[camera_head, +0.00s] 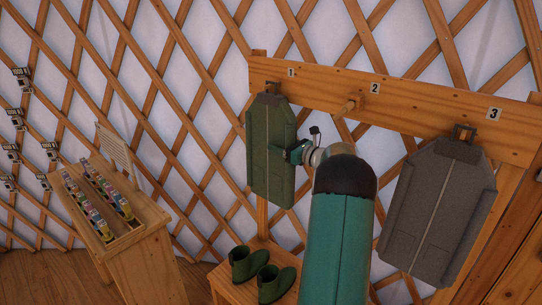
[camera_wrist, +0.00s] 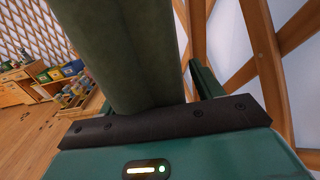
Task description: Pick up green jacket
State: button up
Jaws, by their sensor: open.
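The green jacket (camera_head: 270,160) hangs flat and upright from the hook under label 1 on the wooden rail. My gripper (camera_head: 288,152) is at the jacket's right edge, about halfway up, with its jaws open. In the wrist view the jacket's dark green edge (camera_wrist: 130,50) fills the space above the gripper's base bar, and one teal finger (camera_wrist: 206,82) stands to its right. The other finger is mostly hidden by the jacket. Whether the jaws touch the cloth cannot be told.
Green boots (camera_head: 262,276) stand on a low bench below. A wooden stand (camera_head: 145,250) with small coloured items is at left. A lattice wall is behind.

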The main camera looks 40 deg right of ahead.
grip_shut()
jog(key=shift+r, duration=0.1)
dwell(0.3)
